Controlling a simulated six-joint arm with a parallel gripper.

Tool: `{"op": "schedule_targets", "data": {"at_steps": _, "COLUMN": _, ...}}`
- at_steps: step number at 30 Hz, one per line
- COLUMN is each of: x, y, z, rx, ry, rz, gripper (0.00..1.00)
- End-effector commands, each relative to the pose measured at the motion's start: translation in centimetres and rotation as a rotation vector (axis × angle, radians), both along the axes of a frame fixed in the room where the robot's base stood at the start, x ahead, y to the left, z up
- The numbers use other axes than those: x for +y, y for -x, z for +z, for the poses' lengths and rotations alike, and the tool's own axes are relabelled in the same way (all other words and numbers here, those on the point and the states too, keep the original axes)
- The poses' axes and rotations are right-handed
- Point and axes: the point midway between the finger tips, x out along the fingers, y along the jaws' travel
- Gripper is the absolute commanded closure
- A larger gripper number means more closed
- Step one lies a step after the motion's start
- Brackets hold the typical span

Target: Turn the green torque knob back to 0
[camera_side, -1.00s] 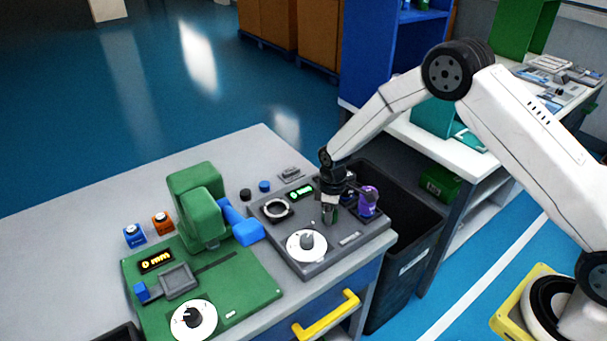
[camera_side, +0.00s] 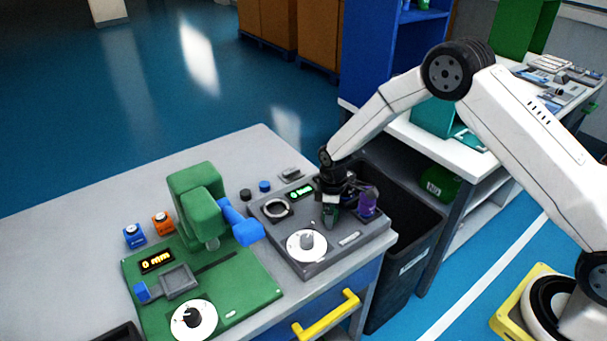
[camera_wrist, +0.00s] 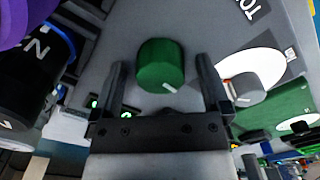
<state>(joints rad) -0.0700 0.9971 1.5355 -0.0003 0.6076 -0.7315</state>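The green torque knob (camera_wrist: 160,62) is a round green cylinder with a white pointer mark on its front edge in the wrist view. It stands on the grey station (camera_side: 355,247) and shows partly in the side view (camera_side: 331,216). My gripper (camera_wrist: 162,80) is open, with one dark finger on each side of the knob. A gap shows between each finger and the knob in the wrist view. A green-lit display (camera_side: 301,193) on the station seems to read 0 Nm, though it is small.
A grey knob on a white dial (camera_side: 307,244) sits just in front of my gripper. A purple-topped part (camera_side: 367,203) stands close on the right. The green test station (camera_side: 250,287) is at the left, and a black bin (camera_side: 405,235) lies beyond the table edge.

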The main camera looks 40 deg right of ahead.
Motion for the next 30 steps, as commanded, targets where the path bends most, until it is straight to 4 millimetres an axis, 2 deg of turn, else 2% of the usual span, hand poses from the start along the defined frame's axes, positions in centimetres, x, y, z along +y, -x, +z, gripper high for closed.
{"op": "schedule_targets", "data": {"at_steps": 11, "x": 0.0, "y": 0.0, "z": 0.8, "rx": -0.001, "ry": 0.0, "rz": -0.001, "gripper": 0.03}}
{"op": "schedule_targets", "data": {"at_steps": 24, "x": 0.0, "y": 0.0, "z": 5.8, "rx": -0.003, "ry": 0.0, "rz": 0.0, "gripper": 0.03}}
{"op": "schedule_targets", "data": {"at_steps": 30, "x": 0.0, "y": 0.0, "z": 7.4, "rx": 0.0, "ry": 0.0, "rz": 0.0, "gripper": 0.03}}
